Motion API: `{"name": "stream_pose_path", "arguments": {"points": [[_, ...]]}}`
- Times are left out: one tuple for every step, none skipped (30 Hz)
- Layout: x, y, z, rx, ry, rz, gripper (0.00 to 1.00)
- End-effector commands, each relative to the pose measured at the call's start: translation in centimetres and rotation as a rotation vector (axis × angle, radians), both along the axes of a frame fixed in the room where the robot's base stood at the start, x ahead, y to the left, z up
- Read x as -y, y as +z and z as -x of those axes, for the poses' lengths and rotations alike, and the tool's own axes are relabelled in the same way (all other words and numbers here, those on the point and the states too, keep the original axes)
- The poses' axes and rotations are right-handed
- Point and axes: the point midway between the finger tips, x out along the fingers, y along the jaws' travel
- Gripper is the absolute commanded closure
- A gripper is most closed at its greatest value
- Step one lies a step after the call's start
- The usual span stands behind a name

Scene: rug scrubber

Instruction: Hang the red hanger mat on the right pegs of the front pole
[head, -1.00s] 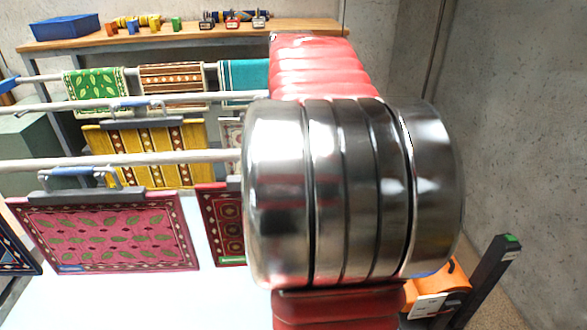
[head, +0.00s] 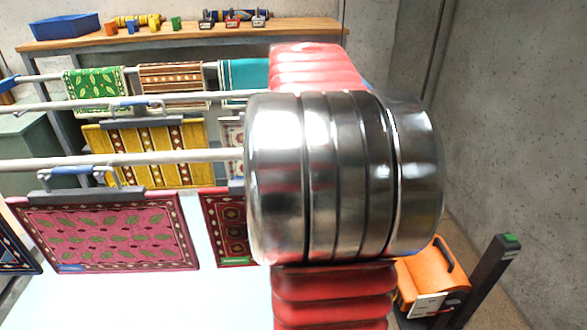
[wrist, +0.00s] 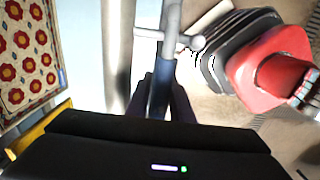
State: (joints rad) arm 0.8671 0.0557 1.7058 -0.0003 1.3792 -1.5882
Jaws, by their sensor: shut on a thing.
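The dark red hanger mat (head: 226,228) hangs in front of the white surface in the head view. Its right side and most of its hanger are hidden behind my arm. The front pole (head: 130,158) runs across the left and its right end is hidden behind my arm. My gripper (wrist: 160,88) shows in the wrist view, shut on a narrow blue piece, probably the hanger's handle. A grey pole end with a crosswise peg (wrist: 172,38) lies just beyond the fingertips. Whether the hanger touches the peg cannot be told. The head view hides my gripper.
A pink hanger mat (head: 110,232) hangs at the left of the front pole. A yellow mat (head: 150,152) hangs behind. A mat with red flowers (wrist: 30,55) is at the wrist view's left. An orange machine (head: 430,275) and dark post (head: 485,280) stand right.

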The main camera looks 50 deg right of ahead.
Motion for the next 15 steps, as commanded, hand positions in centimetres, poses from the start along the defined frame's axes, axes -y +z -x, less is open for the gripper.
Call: {"name": "stream_pose_path", "arguments": {"points": [[0.03,0.09,-0.01,0.002,0.000,0.002,1.00],[0.03,0.09,-0.01,0.002,0.000,0.002,1.00],[0.03,0.09,-0.01,0.002,0.000,0.002,1.00],[0.03,0.10,-0.01,0.002,0.000,0.002,1.00],[0.04,0.10,0.00,0.002,0.000,0.002,1.00],[0.04,0.10,0.00,0.001,0.000,0.002,1.00],[0.04,0.10,0.00,0.001,0.000,0.002,0.79],[0.04,0.10,0.00,0.001,0.000,0.002,0.77],[0.03,0.10,0.00,0.001,-0.001,0.002,0.74],[0.03,0.09,0.01,0.001,-0.001,0.002,0.72],[0.03,0.08,0.01,0.001,-0.001,0.002,0.70],[0.03,0.07,0.02,0.001,-0.001,0.002,0.67],[0.03,0.06,0.02,0.001,-0.001,0.001,0.65],[0.03,0.05,0.02,0.001,-0.001,0.001,0.63],[0.04,0.04,0.02,0.001,-0.001,0.001,0.60]]}}
